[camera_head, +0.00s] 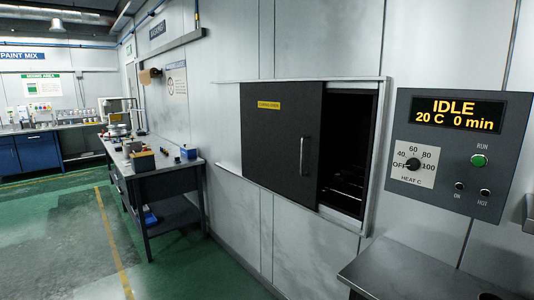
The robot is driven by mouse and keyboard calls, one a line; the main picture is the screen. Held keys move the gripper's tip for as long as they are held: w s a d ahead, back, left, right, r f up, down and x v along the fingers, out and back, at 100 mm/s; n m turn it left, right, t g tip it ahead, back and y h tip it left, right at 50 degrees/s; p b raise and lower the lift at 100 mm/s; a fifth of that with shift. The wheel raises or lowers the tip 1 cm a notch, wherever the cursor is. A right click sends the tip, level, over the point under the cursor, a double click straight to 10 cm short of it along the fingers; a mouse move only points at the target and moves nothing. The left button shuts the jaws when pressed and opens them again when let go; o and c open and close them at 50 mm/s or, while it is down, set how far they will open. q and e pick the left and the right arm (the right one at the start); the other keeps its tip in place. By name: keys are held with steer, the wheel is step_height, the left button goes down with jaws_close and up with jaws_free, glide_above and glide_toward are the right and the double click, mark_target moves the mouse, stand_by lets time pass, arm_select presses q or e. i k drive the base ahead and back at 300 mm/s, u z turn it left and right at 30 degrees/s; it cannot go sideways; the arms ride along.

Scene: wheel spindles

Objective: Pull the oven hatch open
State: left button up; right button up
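The oven hatch (270,143) is a dark grey sliding panel set in a light wall frame, with a yellow label at its upper left. A vertical silver handle (302,156) sits near its right edge. The hatch stands to the left, and a dark opening (352,150) shows to its right with rack bars dimly visible inside. Neither of my grippers shows in the head view.
A control panel (446,155) on the right reads IDLE, 20 C, 0 min, with its dial at OFF. A grey metal table (415,272) stands below it. A workbench (150,165) with small items lies to the left. The green floor between is clear.

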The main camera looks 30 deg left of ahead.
mark_target(282, 122)
steer(key=i, duration=1.25)
